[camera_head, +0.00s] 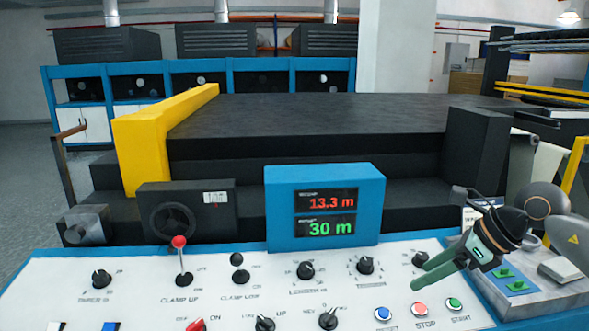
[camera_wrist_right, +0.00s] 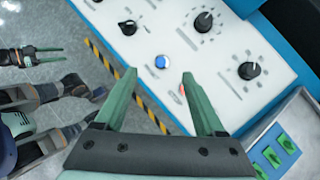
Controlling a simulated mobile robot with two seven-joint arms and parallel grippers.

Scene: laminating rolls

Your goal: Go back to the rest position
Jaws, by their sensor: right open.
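My right gripper (camera_head: 420,276) is at the right of the head view, over the right part of the white control panel (camera_head: 140,283). Its green fingers point left and down. In the right wrist view the gripper (camera_wrist_right: 158,77) has its fingers spread, with nothing between them. A blue button (camera_wrist_right: 161,62) on the panel shows in the gap, apart from the fingers. My left gripper (camera_wrist_right: 48,55) shows small at the left of the right wrist view, away from the panel, its two fingers apart and empty. It is not visible in the head view.
The panel carries a red-knobbed lever (camera_head: 179,242), several black knobs and buttons. A blue display box (camera_head: 325,209) reads 13.3 m and 30 m. Behind stands the black machine with a yellow guard (camera_head: 140,155). A grey box with green switches (camera_head: 518,286) is at right.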

